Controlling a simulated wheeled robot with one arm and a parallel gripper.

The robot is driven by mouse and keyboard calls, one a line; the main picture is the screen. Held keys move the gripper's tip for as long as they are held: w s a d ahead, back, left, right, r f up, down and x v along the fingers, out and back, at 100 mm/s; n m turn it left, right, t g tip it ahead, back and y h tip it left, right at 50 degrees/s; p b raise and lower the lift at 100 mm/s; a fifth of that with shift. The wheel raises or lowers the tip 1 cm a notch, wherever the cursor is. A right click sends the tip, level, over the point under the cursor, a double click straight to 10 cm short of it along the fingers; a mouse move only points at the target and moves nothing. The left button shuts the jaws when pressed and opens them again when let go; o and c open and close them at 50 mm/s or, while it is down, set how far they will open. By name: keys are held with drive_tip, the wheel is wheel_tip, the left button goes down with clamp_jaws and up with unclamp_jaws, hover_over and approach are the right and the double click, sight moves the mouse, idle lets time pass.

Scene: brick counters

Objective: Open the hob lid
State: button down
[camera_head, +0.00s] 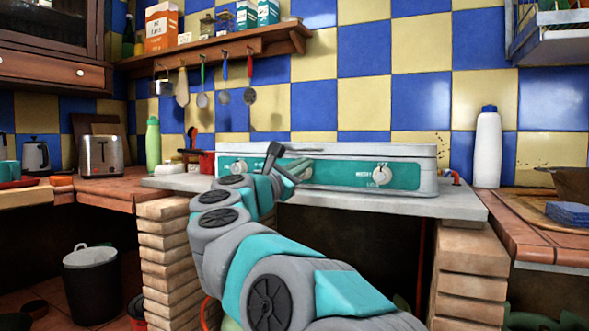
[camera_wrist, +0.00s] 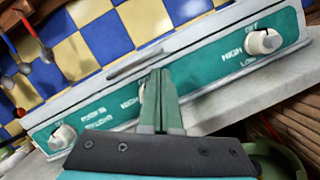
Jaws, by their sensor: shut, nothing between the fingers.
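The hob (camera_head: 340,172) is a white box with a teal front panel and white knobs, on a grey counter slab. Its pale lid (camera_head: 400,150) lies flat and closed on top. In the wrist view the teal panel (camera_wrist: 205,82) runs tilted across the picture, with a knob (camera_wrist: 263,41) at the right and another at lower left. A grey bar (camera_wrist: 128,64) shows along the lid's front edge. My gripper (camera_head: 303,168) is in front of the panel's left half. In the wrist view its shut, empty fingers (camera_wrist: 158,74) overlap the panel's middle just below that bar; contact is unclear.
A white bottle (camera_head: 487,148) stands right of the hob. A toaster (camera_head: 102,156) and a green bottle (camera_head: 153,145) stand to the left. A shelf (camera_head: 225,48) with hanging utensils is on the tiled wall above. The wall space directly above the lid looks clear.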

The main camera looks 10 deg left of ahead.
sight(326, 147)
drive_tip(key=shift+x, duration=2.1)
